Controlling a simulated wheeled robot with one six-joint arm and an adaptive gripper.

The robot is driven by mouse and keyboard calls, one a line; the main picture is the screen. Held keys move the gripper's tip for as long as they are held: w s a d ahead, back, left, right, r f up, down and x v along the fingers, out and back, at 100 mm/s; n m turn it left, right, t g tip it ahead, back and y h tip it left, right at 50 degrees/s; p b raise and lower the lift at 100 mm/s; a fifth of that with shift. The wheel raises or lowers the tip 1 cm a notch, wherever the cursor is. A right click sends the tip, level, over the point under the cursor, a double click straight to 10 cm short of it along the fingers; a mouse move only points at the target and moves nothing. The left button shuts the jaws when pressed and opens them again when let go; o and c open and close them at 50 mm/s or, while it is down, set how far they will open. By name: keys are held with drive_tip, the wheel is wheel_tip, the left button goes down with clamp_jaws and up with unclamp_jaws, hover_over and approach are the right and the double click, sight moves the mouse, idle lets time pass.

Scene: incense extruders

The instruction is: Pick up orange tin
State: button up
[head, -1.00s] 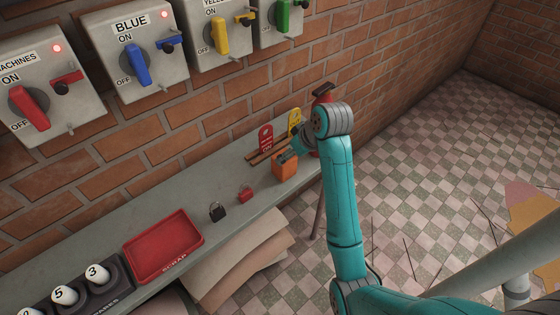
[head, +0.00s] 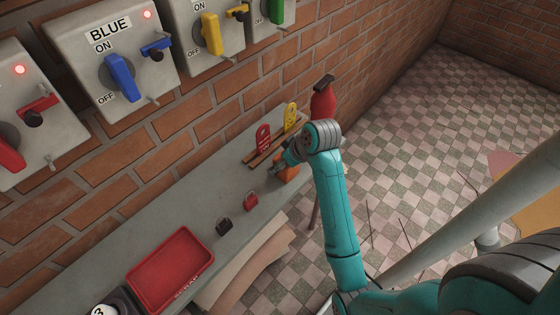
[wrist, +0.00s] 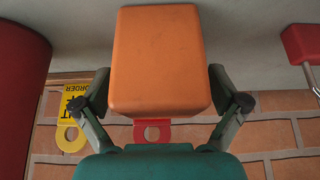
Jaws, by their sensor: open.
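The orange tin (head: 290,174) stands on the grey shelf near its far end, partly hidden behind my arm in the head view. In the wrist view the tin (wrist: 160,38) fills the upper middle. My gripper (wrist: 160,76) is open, with one finger on each side of the tin's near part. Gaps show between the fingers and the tin's sides, so nothing is gripped. In the head view my gripper (head: 279,166) is at the tin, small and partly hidden by the wrist.
A red padlock (head: 250,203), a black padlock (head: 223,227) and a red scrap tray (head: 134,276) are on the shelf (head: 150,226). Red (head: 263,141) and yellow (head: 291,117) tags stand by the brick wall. A red object (head: 322,102) rises beyond my wrist.

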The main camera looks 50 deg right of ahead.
drive_tip(key=c, duration=1.4)
drive_tip(key=shift+o, duration=0.2)
